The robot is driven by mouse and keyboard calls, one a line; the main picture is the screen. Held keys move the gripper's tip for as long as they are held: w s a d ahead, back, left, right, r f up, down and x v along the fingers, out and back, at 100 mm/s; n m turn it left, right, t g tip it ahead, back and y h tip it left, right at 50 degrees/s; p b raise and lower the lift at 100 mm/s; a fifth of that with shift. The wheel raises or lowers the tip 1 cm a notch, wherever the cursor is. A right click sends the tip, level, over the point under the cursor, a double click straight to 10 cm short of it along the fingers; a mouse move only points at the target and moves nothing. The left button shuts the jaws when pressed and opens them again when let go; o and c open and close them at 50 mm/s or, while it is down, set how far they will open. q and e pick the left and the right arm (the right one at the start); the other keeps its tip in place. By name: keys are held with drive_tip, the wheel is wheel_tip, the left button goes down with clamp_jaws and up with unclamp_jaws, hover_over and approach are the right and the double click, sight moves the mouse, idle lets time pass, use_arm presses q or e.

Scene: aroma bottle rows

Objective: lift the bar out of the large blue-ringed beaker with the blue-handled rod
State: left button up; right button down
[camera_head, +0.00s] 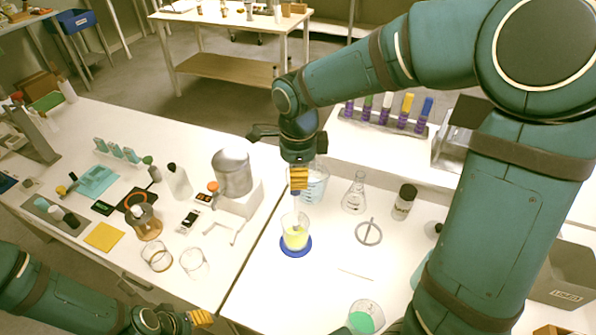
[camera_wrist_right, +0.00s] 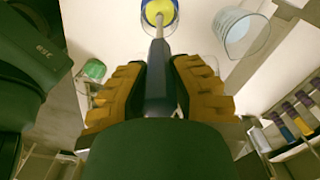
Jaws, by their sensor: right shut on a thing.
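The large beaker (camera_head: 295,240) holds yellow liquid and stands on a blue ring (camera_head: 289,251) near the table's left edge. It also shows at the top of the right wrist view (camera_wrist_right: 160,11). My right gripper (camera_head: 298,185) is above the beaker, its orange fingers shut on the blue handle of the rod (camera_wrist_right: 158,75). The rod points down, and its grey shaft (camera_wrist_right: 159,27) reaches into the beaker's mouth. I cannot make out the bar in the yellow liquid. My left gripper (camera_head: 201,318) is low at the left, away from the beaker; its jaw opening is unclear.
A beaker of pale blue liquid (camera_head: 313,186) stands close behind the gripper. A conical flask (camera_head: 355,196), a ring on a stem (camera_head: 368,233) and a dark-capped jar (camera_head: 404,203) stand to the right. A green-filled beaker (camera_head: 364,318) is in front. A metal pot (camera_head: 232,174) is left.

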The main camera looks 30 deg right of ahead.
drive_tip(key=shift+f+b, duration=1.1)
drive_tip(key=shift+f, duration=0.55)
drive_tip(key=shift+f+b, duration=0.45)
drive_tip(key=shift+f, duration=0.1)
drive_tip(key=shift+r, duration=0.15)
drive_tip(key=shift+r+p, duration=1.3)
drive_tip(key=shift+r, duration=0.2)
drive_tip(key=shift+r+p, duration=3)
drive_tip(key=shift+r, duration=0.95)
drive_tip(key=shift+r+p, duration=1.05)
drive_tip(key=shift+r, duration=0.3)
